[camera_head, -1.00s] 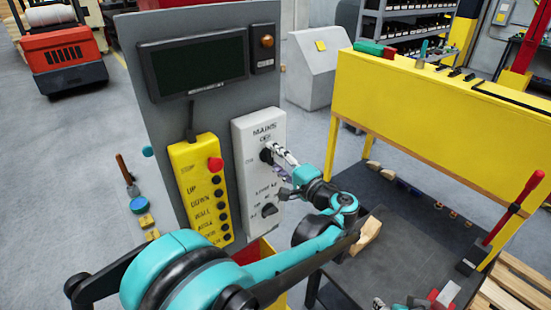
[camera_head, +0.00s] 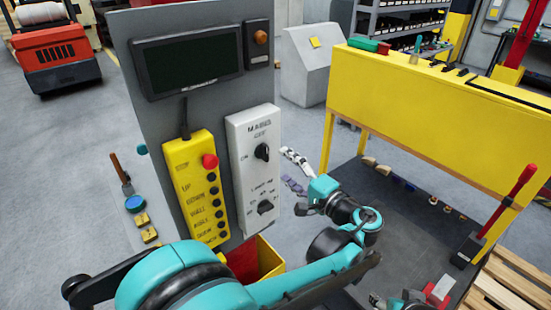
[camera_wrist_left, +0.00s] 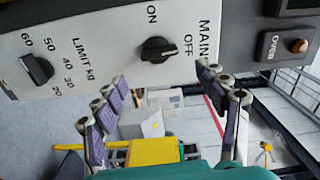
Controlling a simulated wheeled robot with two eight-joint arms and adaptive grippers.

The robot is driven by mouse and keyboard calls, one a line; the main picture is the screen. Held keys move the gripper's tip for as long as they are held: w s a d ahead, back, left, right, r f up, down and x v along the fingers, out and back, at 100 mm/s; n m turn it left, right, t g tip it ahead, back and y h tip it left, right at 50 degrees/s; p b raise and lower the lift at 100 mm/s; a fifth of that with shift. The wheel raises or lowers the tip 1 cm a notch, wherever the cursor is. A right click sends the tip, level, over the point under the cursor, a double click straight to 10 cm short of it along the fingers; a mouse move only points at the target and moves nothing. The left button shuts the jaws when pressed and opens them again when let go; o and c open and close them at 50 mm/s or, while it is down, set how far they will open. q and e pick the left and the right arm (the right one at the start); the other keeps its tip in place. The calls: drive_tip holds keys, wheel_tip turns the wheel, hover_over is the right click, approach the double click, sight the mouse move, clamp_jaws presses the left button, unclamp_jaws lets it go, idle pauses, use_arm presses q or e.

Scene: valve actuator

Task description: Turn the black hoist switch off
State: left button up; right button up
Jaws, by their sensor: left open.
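The black mains switch (camera_head: 262,152) is a knob on the white panel (camera_head: 241,180), below the words MAINS and OFF, with ON to its left. It stands upright toward OFF. In the left wrist view, the switch (camera_wrist_left: 158,50) has its handle in line with the OFF label. My left gripper (camera_head: 285,165) is open and empty, just right of the panel and apart from the switch. Its two fingers (camera_wrist_left: 162,80) show spread in the wrist view, below the switch. Part of my right arm shows at the bottom edge; its finger state is unclear.
A second black knob (camera_head: 265,207), marked LIMIT kg, sits lower on the panel. A yellow pendant (camera_head: 195,185) with a red button hangs left of it. A dark screen (camera_head: 187,60) is above.

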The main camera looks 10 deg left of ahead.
use_arm(q)
drive_tip(key=v, duration=0.4)
drive_tip(key=shift+s+d, duration=0.2)
drive_tip(key=shift+s, duration=0.05)
drive_tip(key=shift+a, duration=0.1)
drive_tip(key=s+a+f+n+g+h+b, duration=0.1)
drive_tip(key=s+a+f+g+h+b, duration=0.45)
drive_tip(key=a+f, duration=0.7)
drive_tip(key=s+d+f+n+t+h+b, duration=0.1)
drive_tip(key=s+f+n+h, duration=0.4)
drive_tip(key=s, duration=0.9)
wheel_tip(320, 180, down, 6)
drive_tip(key=d+h, duration=0.1)
drive_tip(key=h, duration=0.2)
drive_tip(key=shift+d+r+n+h+b, duration=0.2)
drive_tip(key=shift+n+h+b, duration=0.1)
drive_tip(key=shift+h, duration=0.05)
drive_tip(key=shift+t, duration=0.25)
